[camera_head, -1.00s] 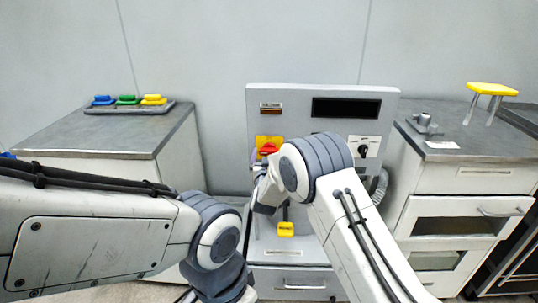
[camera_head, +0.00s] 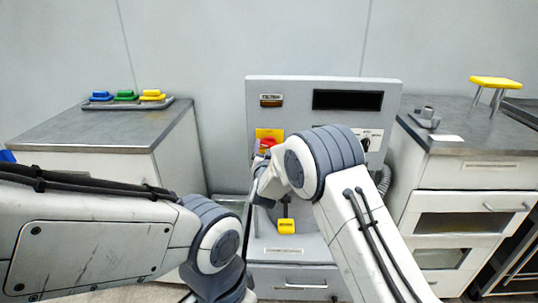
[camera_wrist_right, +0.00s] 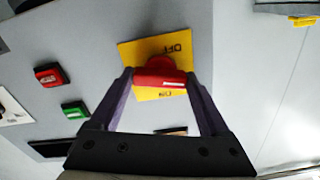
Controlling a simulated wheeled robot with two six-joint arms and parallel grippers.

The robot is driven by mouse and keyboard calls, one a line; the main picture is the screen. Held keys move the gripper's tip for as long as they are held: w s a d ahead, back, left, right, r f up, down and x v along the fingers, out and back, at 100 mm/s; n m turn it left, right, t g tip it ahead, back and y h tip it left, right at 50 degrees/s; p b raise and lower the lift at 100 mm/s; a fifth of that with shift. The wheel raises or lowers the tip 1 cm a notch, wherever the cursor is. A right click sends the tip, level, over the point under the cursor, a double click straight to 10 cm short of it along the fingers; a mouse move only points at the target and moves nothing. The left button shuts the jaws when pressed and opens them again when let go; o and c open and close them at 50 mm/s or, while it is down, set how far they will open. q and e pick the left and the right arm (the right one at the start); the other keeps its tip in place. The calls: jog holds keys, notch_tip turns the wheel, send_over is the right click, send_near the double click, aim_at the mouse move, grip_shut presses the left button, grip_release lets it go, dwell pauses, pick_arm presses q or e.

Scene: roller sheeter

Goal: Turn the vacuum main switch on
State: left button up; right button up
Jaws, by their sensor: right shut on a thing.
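The vacuum main switch is a red rotary knob (camera_head: 267,144) on a yellow plate (camera_head: 264,132) at the left of the grey machine panel. In the right wrist view the knob (camera_wrist_right: 160,72) sits between the two fingers of my right gripper (camera_wrist_right: 158,82), which is shut on it. The yellow plate (camera_wrist_right: 180,46) there shows an OFF label above the knob and an ON label below it, both upside down. A white mark lies across the knob; I cannot tell which label it points to. My left arm shows at the left, but its gripper is out of view.
The right wrist view shows a red button (camera_wrist_right: 50,75) and a green button (camera_wrist_right: 75,109). A yellow tab (camera_head: 286,226) is below the switch. Cabinets (camera_head: 80,160) stand either side.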

jog(key=shift+f+m+b, duration=0.15)
jog(key=shift+m+b, duration=7.25)
jog(key=shift+b, duration=0.95)
jog(key=shift+d, duration=0.1)
jog(key=o, duration=1.2)
jog(key=shift+s, duration=0.45)
jog(key=s, duration=0.9)
jog(key=shift+s+a, duration=0.25)
jog(key=shift+s, duration=0.05)
